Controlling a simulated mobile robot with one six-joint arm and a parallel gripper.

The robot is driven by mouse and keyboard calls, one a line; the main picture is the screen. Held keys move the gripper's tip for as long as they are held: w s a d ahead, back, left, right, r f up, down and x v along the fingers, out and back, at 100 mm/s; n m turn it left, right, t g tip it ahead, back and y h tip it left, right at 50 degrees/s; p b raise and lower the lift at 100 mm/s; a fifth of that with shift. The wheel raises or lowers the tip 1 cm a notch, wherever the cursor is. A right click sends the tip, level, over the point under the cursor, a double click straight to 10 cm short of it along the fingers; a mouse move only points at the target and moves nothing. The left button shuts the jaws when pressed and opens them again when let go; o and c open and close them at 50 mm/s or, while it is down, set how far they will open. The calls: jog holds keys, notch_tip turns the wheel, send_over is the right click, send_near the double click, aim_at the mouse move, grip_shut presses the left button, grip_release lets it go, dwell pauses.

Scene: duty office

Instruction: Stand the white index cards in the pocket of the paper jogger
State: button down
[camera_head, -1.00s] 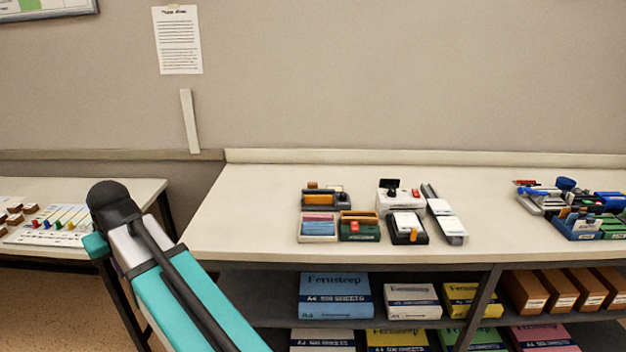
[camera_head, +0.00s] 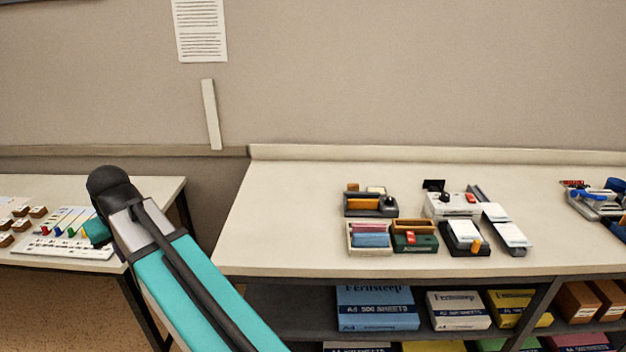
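On the long cream counter (camera_head: 300,220) stands a close group of small desk devices. A white machine (camera_head: 452,204) with a black upright piece and a red part is at the back. In front of it, a black holder (camera_head: 464,247) with an orange part carries a white card-like stack (camera_head: 466,232). To its right, a long grey device (camera_head: 517,249) carries white sheets (camera_head: 511,235). I cannot tell for sure which is the paper jogger or which white stack is the index cards. My gripper is not in view; only my teal and black arm shows, left of the group.
Left of that white machine are a dark tray with an orange block (camera_head: 370,204), a box of pink and blue cards (camera_head: 370,237) and a green box (camera_head: 414,242). More stationery (camera_head: 598,200) lies far right. A lower table (camera_head: 130,190) stands left. The counter's left part is bare.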

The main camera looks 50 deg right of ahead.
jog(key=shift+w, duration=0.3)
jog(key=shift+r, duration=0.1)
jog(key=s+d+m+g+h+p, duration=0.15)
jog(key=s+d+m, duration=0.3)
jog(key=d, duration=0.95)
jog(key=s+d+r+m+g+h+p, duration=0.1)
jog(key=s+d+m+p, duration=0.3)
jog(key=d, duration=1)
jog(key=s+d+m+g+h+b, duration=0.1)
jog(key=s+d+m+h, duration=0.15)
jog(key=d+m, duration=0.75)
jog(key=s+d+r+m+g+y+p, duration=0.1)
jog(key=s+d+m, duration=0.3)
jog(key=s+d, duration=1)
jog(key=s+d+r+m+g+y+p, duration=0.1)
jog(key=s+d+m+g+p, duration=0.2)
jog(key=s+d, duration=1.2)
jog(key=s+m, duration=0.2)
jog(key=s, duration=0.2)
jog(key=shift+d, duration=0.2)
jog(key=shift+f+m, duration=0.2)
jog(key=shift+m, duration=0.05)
